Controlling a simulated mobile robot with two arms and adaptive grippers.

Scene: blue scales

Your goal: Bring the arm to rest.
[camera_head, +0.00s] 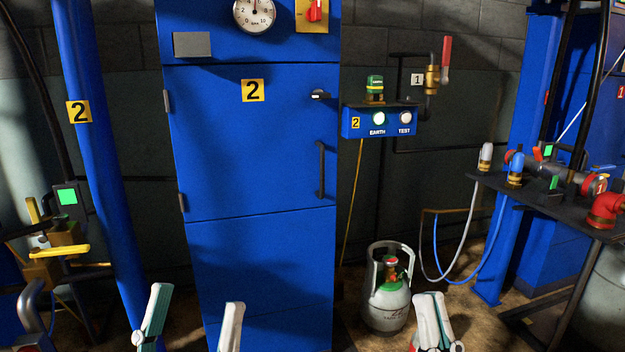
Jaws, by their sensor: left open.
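My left gripper (195,302) is at the bottom edge, left of the middle. Its two pale fingers, one with a teal side, stand wide apart with nothing visible between them. They are in front of the lower part of the blue cabinet (262,270). My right gripper (431,312) is at the bottom edge, right of the middle. Its white fingers overlap in this view, so their gap cannot be judged. It appears just right of the gas cylinder (386,302). The lower parts of both grippers are cut off by the picture edge.
A dark table (545,199) with valves and red fittings stands at the right. A blue post (100,160) and yellow-handled equipment (62,250) are at the left. A blue button box (380,123) is on the wall. White and blue hoses hang right of the cylinder.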

